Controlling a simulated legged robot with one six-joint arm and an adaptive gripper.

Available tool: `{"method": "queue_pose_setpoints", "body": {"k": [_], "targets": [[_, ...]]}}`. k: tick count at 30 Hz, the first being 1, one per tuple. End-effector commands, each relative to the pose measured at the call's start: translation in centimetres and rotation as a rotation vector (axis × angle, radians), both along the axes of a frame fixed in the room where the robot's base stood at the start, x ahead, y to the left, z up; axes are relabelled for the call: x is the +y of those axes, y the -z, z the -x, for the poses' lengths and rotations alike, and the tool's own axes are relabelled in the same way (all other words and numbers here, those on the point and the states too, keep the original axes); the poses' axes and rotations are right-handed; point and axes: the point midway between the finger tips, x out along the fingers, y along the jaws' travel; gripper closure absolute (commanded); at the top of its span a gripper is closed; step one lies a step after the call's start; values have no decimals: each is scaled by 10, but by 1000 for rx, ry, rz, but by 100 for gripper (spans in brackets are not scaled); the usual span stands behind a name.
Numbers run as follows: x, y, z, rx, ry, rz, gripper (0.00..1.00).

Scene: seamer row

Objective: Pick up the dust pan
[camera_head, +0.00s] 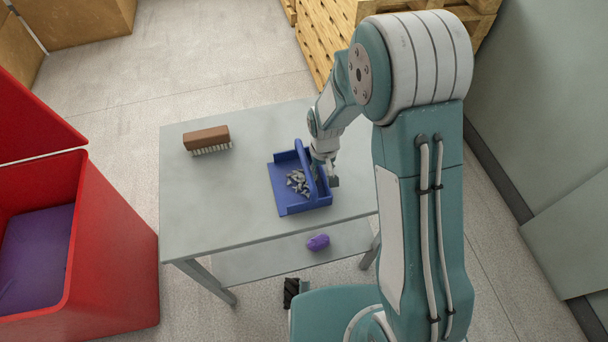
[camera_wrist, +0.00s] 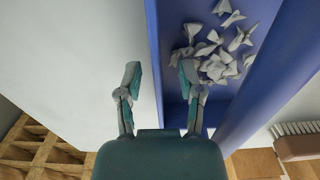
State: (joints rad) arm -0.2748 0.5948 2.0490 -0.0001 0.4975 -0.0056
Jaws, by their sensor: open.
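The blue dust pan (camera_head: 284,204) lies on the grey table with a heap of grey scraps (camera_head: 298,182) in it. A raised blue part stands along its right side. My gripper (camera_head: 331,176) is down at that side. In the wrist view the gripper (camera_wrist: 160,76) is open, with one finger over the pale tabletop and the other over the pan's inside. A blue edge of the dust pan (camera_wrist: 272,84) side shows at right, and another edge runs between the fingers. I cannot tell whether the fingers touch it.
A brown brush (camera_head: 206,137) lies at the table's (camera_head: 220,215) back left. A purple item (camera_head: 318,242) is on the lower shelf. A red bin (camera_head: 115,250) stands at left, wooden pallets (camera_head: 325,40) behind. The table's front left is clear.

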Motion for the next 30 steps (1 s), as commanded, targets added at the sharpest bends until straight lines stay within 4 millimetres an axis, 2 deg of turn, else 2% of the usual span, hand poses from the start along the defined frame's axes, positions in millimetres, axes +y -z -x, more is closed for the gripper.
{"method": "queue_pose_setpoints", "body": {"k": [8, 9, 11, 12, 25, 30], "targets": [[-1, 4, 0, 0, 0, -1, 51], [0, 4, 0, 0, 0, -1, 69], [0, 4, 0, 0, 0, 0, 96], [0, 4, 0, 0, 0, 0, 100], [0, 3, 0, 0, 0, 0, 100], [0, -10, -1, -3, 0, -1, 100]]}}
